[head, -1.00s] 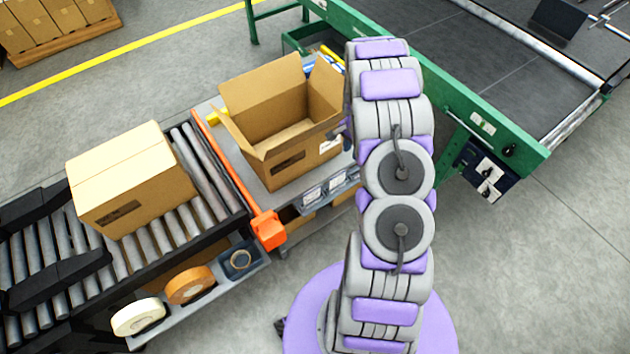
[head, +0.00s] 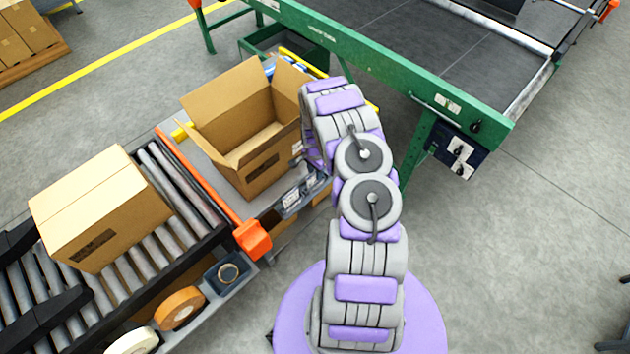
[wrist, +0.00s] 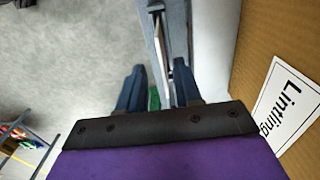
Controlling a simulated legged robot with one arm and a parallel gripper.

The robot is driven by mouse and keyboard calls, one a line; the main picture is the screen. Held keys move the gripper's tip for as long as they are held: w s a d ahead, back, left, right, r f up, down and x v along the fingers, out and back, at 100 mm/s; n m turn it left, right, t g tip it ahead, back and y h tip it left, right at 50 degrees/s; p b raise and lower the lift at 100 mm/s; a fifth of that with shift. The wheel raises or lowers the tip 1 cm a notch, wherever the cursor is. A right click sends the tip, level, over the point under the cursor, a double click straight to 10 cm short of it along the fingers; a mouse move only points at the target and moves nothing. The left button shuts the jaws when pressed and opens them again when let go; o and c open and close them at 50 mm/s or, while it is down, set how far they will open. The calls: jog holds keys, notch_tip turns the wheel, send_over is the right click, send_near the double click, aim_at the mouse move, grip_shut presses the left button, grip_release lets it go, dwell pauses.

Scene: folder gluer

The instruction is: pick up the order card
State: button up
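My gripper (wrist: 159,68) is open in the wrist view, its two dark fingers apart. A thin grey rack edge (wrist: 158,30) with a narrow pale strip runs between and beyond the fingertips; I cannot tell whether the strip is a card seen edge-on. In the head view, pale cards (head: 291,199) sit in a grey rack on the packing table's front edge, below the open carton. I cannot tell which one is the order card. My arm hides the gripper and the rack's right end there.
The open carton (head: 262,172) stands on the packing table, close to my arm. A closed carton (head: 100,205) sits on rollers at the left, with tape rolls (head: 180,307) in front. A green-framed conveyor (head: 400,85) stands behind.

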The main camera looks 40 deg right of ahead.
aim_at(314, 179)
jog(key=shift+a+f, duration=0.55)
jog(key=f+b, duration=0.1)
jog(key=f, duration=0.1)
jog(key=d+f, duration=0.1)
jog(key=f, duration=0.2)
jog(key=shift+w+d+f+b, duration=0.15)
jog(key=shift+w+d+b, duration=0.05)
jog(key=shift+b, duration=0.2)
jog(key=shift+a+r, duration=0.25)
jog(key=shift+a, duration=0.3)
jog(key=shift+c, duration=0.3)
jog(key=shift+a, duration=0.1)
jog(key=shift+c, duration=0.7)
jog(key=c, duration=0.3)
jog(key=shift+d+f, duration=0.1)
jog(key=shift+d, duration=0.3)
grip_shut()
